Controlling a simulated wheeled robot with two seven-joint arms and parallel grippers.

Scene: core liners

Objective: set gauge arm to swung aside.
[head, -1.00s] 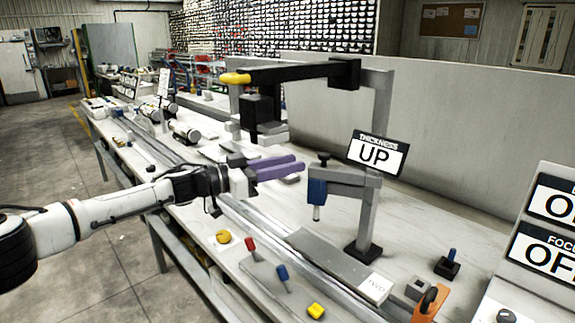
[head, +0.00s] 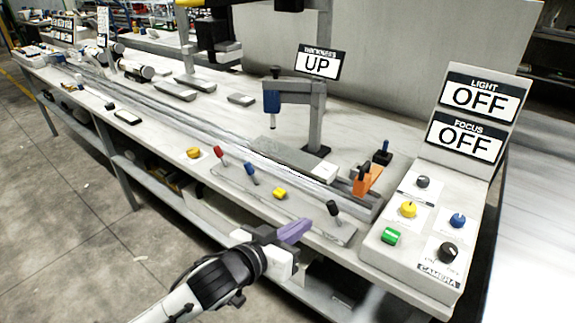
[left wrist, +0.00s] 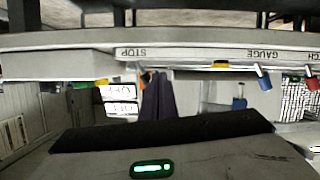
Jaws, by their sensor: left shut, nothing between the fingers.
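The gauge arm (head: 290,88) is a grey bar on a grey post (head: 316,125) on the bench. It carries a blue gauge head (head: 271,102) at its left end, over the rail. A sign beside it (head: 319,63) reads UP. A blue lever (head: 251,171) stands on the front panel, and shows upside down near a GAUGE label in the left wrist view (left wrist: 262,78). My left gripper (head: 305,228), with purple fingers, is shut and empty, in front of the bench edge below the black lever (head: 334,208). Its fingers show dark in the left wrist view (left wrist: 157,97). My right gripper is out of view.
A red lever (head: 218,152) and yellow button (head: 280,193) share the front panel. An orange clamp-like part (head: 367,180) stands at the rail's end. The camera box (head: 405,260) with knobs is at right; its signs (head: 486,98) read OFF. Floor at left is clear.

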